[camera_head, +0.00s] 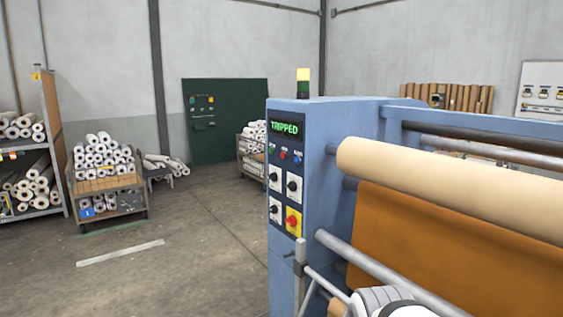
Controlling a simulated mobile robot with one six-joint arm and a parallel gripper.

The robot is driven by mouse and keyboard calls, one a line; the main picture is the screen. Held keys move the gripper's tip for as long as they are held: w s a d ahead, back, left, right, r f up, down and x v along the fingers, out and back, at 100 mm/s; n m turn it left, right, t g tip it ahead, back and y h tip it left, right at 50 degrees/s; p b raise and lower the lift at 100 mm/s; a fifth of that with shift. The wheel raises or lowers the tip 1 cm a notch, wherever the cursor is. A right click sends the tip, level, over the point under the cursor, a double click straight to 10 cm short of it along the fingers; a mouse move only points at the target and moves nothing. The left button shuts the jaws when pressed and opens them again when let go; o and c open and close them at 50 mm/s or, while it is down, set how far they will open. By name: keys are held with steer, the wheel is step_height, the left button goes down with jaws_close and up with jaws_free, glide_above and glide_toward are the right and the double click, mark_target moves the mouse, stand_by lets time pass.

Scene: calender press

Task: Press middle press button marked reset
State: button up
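The blue calender press (330,120) stands at the centre right, with a dark control panel on its end face. A green display (284,128) at the panel's top reads TRIPPED. Below it is a row of three small buttons: a green one (271,149) at left, a red middle button (283,154) and a blue one (298,159) at right. Their labels are too small to read. My gripper is not in view; only a white rounded part, which seems to be my arm, shows at the bottom edge.
Black knobs on white plates (275,178) and a red knob on yellow (293,221) sit below the buttons. A metal rail (320,280) stands before the press. A cream roll (450,190) spans the right. Open floor (190,250) lies left, with roll carts behind.

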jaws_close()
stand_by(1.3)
